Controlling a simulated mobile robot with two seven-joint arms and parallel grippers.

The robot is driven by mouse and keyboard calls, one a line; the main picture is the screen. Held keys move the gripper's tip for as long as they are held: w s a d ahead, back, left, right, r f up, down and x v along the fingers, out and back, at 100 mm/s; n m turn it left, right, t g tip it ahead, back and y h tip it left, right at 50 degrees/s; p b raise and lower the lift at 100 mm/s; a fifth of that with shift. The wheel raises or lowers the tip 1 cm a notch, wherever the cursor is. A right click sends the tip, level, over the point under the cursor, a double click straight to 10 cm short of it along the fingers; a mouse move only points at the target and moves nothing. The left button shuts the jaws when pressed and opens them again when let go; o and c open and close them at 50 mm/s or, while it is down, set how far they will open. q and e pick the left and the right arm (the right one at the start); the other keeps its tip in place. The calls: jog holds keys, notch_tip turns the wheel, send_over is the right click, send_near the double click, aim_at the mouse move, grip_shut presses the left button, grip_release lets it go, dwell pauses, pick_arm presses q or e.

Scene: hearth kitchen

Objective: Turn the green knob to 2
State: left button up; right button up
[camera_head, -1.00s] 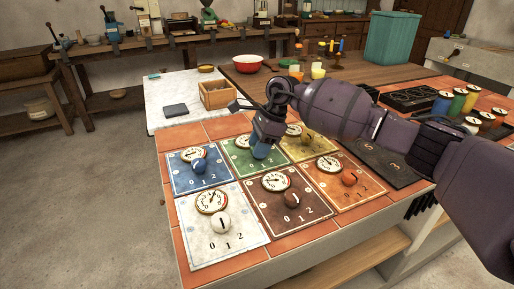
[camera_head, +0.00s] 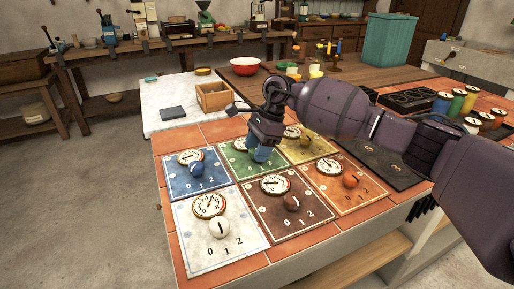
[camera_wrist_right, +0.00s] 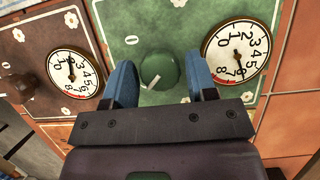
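The green panel (camera_head: 230,172) lies in the middle of the back row of knob panels. Its green knob (camera_wrist_right: 160,70) is round with a short white mark, which points down-left in the right wrist view. My right gripper (camera_wrist_right: 162,82) has its two blue fingers on either side of the knob, with visible gaps, so it is open. In the head view my right gripper (camera_head: 262,157) hangs over the green panel and hides the knob. The green panel's dial (camera_wrist_right: 235,52) is right of the fingers in the wrist view. My left gripper is out of view.
Around it are the blue panel (camera_head: 180,182), yellow panel (camera_head: 320,155), white panel (camera_head: 190,235), brown panel (camera_head: 270,220) and orange panel (camera_head: 365,195), each with a raised knob. A wooden box (camera_head: 214,98) stands behind. My right arm spans the counter's right side.

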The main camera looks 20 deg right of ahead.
jog(key=shift+o, duration=0.8)
jog(key=shift+r, duration=0.2)
pick_arm(q)
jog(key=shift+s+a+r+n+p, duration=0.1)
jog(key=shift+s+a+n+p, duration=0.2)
jog(key=shift+p, duration=0.55)
pick_arm(e)
jog(key=v, duration=1)
jog(key=shift+d+r, duration=0.15)
jog(key=shift+d, duration=0.1)
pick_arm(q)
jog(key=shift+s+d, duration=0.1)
